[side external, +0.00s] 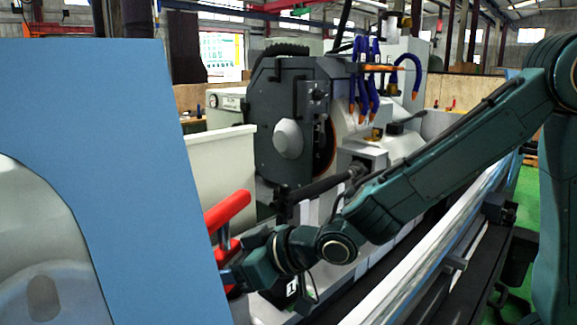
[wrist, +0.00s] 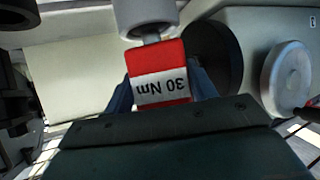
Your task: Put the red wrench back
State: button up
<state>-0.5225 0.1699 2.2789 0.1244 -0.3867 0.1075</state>
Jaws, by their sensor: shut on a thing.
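The red wrench (wrist: 160,60) shows in the wrist view as a red block with a white band reading "30 Nm", upside down. My gripper (wrist: 162,92) is shut on it, with a blue finger on each side. A pale grey cylinder (wrist: 145,14) meets the block's top end in this view; I cannot tell whether it is part of the wrench. In the side view my gripper (side external: 229,273) is at the edge of a blue panel, which partly hides it. Red shows around the fingers, and a thick red bar (side external: 228,211) slants just above them.
The blue panel (side external: 110,150) stands in the left foreground. The dark grinding wheel head (side external: 290,130) is behind my gripper, with blue hoses (side external: 365,85) above it. A long shiny rail (side external: 440,245) runs below my arm. A round grey knob (wrist: 287,80) is at right in the wrist view.

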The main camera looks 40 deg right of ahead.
dwell(0.3)
jog(key=o, duration=1.4)
jog(key=shift+f, duration=0.1)
jog(key=shift+r, duration=0.2)
jog(key=v, duration=1.2)
jog(key=shift+f, duration=0.1)
jog(key=shift+d, duration=0.15)
